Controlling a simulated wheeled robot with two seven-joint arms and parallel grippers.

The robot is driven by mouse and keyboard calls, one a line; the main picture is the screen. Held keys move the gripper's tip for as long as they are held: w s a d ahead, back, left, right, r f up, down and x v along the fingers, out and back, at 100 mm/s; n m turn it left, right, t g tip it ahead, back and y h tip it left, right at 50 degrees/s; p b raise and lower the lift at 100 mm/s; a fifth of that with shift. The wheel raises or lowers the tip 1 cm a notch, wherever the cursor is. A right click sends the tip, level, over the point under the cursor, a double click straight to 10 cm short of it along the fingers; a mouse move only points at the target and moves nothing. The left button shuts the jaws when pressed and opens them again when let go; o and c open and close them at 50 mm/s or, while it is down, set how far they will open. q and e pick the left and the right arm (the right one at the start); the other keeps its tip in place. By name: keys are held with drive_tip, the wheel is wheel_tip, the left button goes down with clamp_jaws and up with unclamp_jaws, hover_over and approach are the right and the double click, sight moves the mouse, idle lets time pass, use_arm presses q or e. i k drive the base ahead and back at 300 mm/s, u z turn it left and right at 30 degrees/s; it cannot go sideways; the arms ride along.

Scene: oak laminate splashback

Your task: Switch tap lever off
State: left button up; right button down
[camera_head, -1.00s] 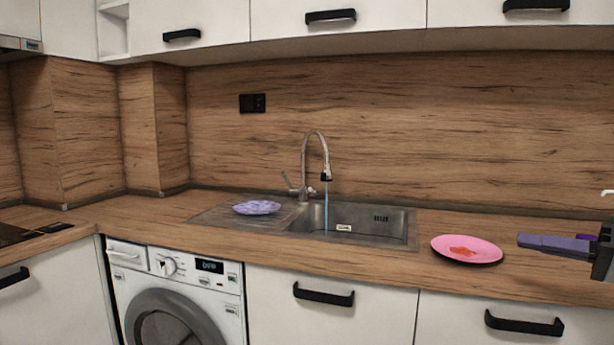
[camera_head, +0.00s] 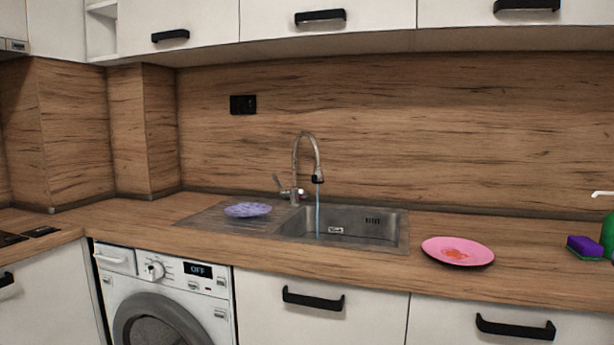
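The chrome tap (camera_head: 297,165) stands behind the steel sink (camera_head: 402,232) with its spout arched over the basin. A thin blue stream of water (camera_head: 317,212) runs from the spout into the sink. The tap lever (camera_head: 278,184) is on the left of the tap's base and tilts up to the left. Neither of my grippers is in view.
A purple plate (camera_head: 248,210) lies on the drainboard left of the basin. A pink plate (camera_head: 458,251) lies on the counter right of the sink. A purple sponge (camera_head: 584,246) and a green bottle (camera_head: 608,237) stand at the far right.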

sight(283, 191)
drive_tip(key=i, duration=2.05)
drive_tip(key=u, duration=1.35)
